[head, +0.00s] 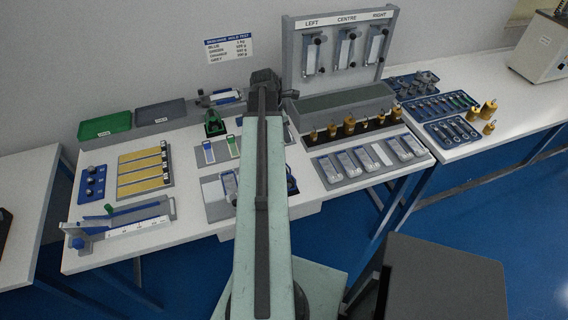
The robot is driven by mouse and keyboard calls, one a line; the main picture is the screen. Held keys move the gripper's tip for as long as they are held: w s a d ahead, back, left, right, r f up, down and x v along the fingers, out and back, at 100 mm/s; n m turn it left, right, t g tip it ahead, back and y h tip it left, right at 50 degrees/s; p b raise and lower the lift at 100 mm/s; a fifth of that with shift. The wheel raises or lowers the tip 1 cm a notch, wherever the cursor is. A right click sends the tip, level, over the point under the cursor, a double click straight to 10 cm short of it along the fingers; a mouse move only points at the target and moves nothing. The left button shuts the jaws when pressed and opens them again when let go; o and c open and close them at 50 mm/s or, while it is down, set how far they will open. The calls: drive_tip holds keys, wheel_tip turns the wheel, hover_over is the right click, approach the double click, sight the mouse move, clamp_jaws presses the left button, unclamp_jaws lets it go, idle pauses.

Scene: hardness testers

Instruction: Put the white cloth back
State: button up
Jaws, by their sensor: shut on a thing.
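My arm (264,200) rises through the middle of the picture, and its dark far end (265,82) is in front of the bench's back part. The fingers of my gripper do not show, nor anything between them. I cannot pick out the white cloth with certainty. A pale flat patch (212,190) lies on a grey mat just left of my arm, but I cannot tell whether it is cloth. My arm hides part of the bench around that mat.
The white bench (100,250) holds a green tray (105,125), a grey tray (160,111), yellow strips (140,180), a row of brass weights (350,127) and a labelled hanging board (345,45). A dark seat-like surface (445,280) stands at front right. Blue floor shows beyond.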

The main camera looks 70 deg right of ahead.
sight(288, 160)
drive_tip(key=shift+s+a, duration=0.5)
drive_tip(key=shift+a, duration=0.2)
wheel_tip(288, 160, down, 10)
drive_tip(key=b, duration=1)
drive_tip(key=shift+d+f, duration=0.1)
drive_tip(key=shift+f, duration=0.15)
drive_tip(key=shift+r, duration=0.2)
drive_tip(key=shift+f, duration=0.15)
drive_tip(key=o, duration=1.2)
drive_tip(key=p+v, duration=1.1)
drive_tip(key=v, duration=0.1)
drive_tip(key=shift+p, duration=0.3)
